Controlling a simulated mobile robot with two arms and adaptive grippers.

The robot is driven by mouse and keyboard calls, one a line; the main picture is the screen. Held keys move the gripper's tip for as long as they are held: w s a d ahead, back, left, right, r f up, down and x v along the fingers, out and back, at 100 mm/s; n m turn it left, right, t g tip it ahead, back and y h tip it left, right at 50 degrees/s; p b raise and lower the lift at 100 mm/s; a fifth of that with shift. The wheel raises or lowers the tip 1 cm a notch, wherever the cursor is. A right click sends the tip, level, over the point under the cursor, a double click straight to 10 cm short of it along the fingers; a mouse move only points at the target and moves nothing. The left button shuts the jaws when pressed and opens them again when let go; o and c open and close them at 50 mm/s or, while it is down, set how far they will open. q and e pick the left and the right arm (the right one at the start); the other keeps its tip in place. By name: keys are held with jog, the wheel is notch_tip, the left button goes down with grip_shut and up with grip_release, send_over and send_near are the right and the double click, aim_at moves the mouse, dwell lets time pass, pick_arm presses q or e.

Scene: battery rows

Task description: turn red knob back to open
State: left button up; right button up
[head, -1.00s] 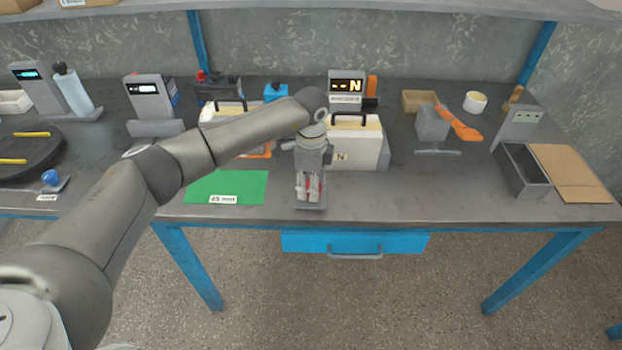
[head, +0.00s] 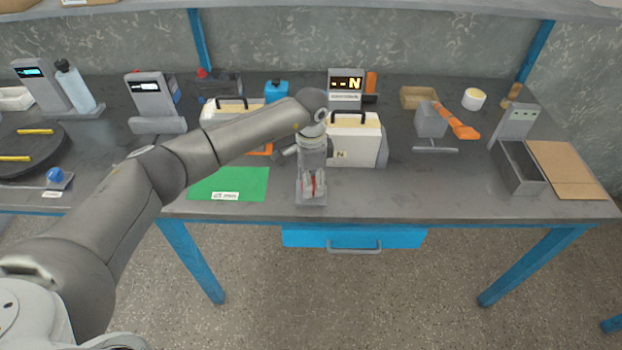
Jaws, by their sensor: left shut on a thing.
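The red knob (head: 314,184) shows only as slivers of red between the fingers of my left gripper (head: 313,191). It sits on a small grey base plate (head: 311,201) near the front edge of the bench. My left gripper points down over it and is shut on it. The fingers hide most of the knob, so its turned position cannot be read. My right gripper is not in the head view.
A green mat (head: 228,184) lies to the left. A blue knob (head: 55,175) is at far left. The bench (head: 430,195) is clear right of the gripper.

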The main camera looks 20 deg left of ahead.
pick_arm(q)
jog(key=shift+w+r, duration=0.1)
jog(key=o, duration=1)
notch_tip(320, 180, up, 12)
dwell(0.4)
